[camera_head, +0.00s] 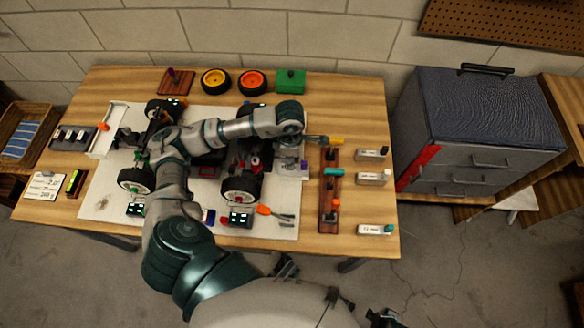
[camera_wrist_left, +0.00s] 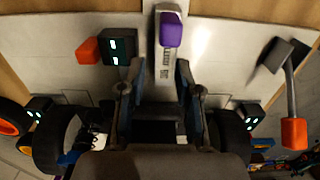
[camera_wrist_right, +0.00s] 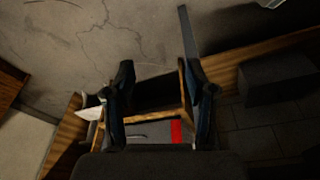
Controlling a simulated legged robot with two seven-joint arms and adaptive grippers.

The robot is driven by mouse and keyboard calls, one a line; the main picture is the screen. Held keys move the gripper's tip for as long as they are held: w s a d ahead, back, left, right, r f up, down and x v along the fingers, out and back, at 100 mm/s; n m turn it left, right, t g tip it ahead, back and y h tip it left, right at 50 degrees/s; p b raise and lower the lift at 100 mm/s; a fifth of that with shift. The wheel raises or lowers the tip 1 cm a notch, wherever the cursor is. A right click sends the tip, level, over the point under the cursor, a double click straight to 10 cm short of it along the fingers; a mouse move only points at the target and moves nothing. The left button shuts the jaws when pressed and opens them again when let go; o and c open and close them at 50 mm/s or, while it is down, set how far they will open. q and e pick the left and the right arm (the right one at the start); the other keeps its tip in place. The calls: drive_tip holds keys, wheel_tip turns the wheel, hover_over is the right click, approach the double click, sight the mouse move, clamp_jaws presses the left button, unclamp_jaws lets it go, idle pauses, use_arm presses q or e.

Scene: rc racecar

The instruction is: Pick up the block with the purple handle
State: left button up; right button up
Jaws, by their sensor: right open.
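The block with the purple handle (camera_wrist_left: 171,30) lies on the white mat in the left wrist view, a pale bar with dark lettering. In the head view a small purple spot at the mat's right edge appears to be its handle (camera_head: 304,163). My left gripper (camera_head: 289,160) reaches over the mat just left of it, partly hidden by my own arm. In the left wrist view its fingers (camera_wrist_left: 154,72) are spread, with the purple handle ahead of them and nothing clearly held. My right gripper (camera_wrist_right: 156,78) is open and empty, facing the floor and cabinet.
A racecar with big wheels (camera_head: 241,188) sits on the mat under my left arm. A wooden rack of colored-handled tools (camera_head: 329,190) and several labelled blocks (camera_head: 373,178) stand to the right. A drawer cabinet (camera_head: 470,140) is beside the table.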

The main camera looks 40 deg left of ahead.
sight(295, 169)
use_arm(q)
drive_tip(key=f, duration=0.4)
drive_tip(key=shift+s+d+b, duration=0.25)
drive_tip(key=shift+d+b, duration=0.05)
drive_tip(key=shift+d, duration=0.1)
drive_tip(key=shift+d+f, duration=0.25)
drive_tip(key=shift+d, duration=0.05)
drive_tip(key=shift+w+d+f, duration=0.1)
drive_tip(key=shift+w+d, duration=0.1)
drive_tip(key=shift+o, duration=0.3)
use_arm(e)
drive_tip(key=shift+s+d+r, duration=0.15)
drive_tip(key=shift+d+r, duration=0.5)
drive_tip(key=shift+r, duration=0.2)
